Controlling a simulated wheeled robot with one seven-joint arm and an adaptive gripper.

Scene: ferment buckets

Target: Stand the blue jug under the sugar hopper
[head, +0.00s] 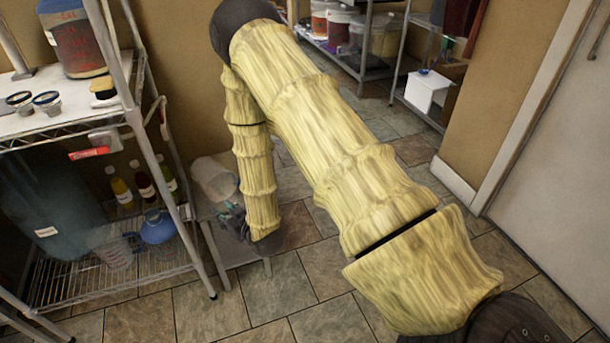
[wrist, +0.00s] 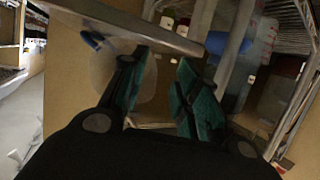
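The blue jug (head: 158,227) stands on the lower wire shelf of the rack at left in the head view, near its right post. My gripper (head: 232,218) is to the right of the jug, outside the rack, low by a small table; the jug is apart from it. In the wrist view my gripper (wrist: 160,88) has its two teal fingers spread, with nothing held between them. I cannot tell surely which container is the sugar hopper; a clear container with dark and reddish contents (head: 74,42) stands on the upper shelf. Blue bits show in the wrist view, but I cannot identify them.
A clear measuring jug (head: 113,252) is left of the blue jug, with several bottles (head: 144,185) behind. A large blue bin (head: 48,208) fills the rack's left. The rack post (head: 160,150) stands between jug and gripper. A whitish tub (head: 214,178) is beside my arm. Tiled floor is open in front.

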